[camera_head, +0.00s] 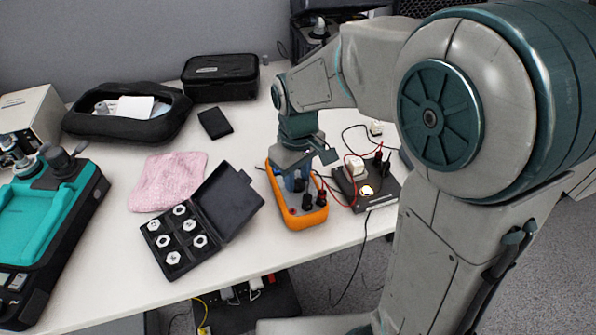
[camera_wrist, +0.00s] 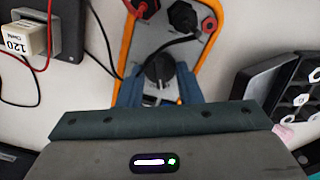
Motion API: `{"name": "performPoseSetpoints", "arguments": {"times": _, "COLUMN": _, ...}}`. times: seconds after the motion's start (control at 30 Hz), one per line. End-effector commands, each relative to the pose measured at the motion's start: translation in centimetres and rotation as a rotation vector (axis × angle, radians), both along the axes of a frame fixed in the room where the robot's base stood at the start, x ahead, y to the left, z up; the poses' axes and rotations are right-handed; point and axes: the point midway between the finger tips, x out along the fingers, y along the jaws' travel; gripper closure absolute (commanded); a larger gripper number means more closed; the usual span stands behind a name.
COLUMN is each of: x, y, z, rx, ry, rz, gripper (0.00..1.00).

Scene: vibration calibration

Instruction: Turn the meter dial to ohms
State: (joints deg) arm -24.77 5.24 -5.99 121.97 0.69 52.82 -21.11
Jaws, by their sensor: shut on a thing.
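The orange-edged meter (camera_head: 306,221) lies on the white table, below the end of my arm. In the wrist view its grey face (camera_wrist: 160,33) shows a black dial (camera_wrist: 159,69) and red and black plugs at the top. My gripper (camera_wrist: 160,88) points down at the meter, with a blue finger on each side of the dial, shut on it. In the head view my gripper (camera_head: 296,182) hides the dial and much of the meter's face. The dial's markings are too small to read.
A black box with a white block and red lead (camera_head: 384,194) stands right of the meter. An open black case of nuts (camera_head: 172,240) lies to the left. A pink cloth (camera_head: 167,181), black pouch (camera_head: 221,77) and teal-topped device (camera_head: 35,230) are farther left.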

Motion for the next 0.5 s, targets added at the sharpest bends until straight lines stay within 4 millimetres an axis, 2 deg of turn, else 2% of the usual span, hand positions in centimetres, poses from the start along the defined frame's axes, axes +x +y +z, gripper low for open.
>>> {"name": "performPoseSetpoints", "arguments": {"times": 0.5, "x": -0.03, "y": 0.02, "z": 0.09, "rx": -0.001, "ry": 0.001, "rz": -0.339, "gripper": 0.91}}
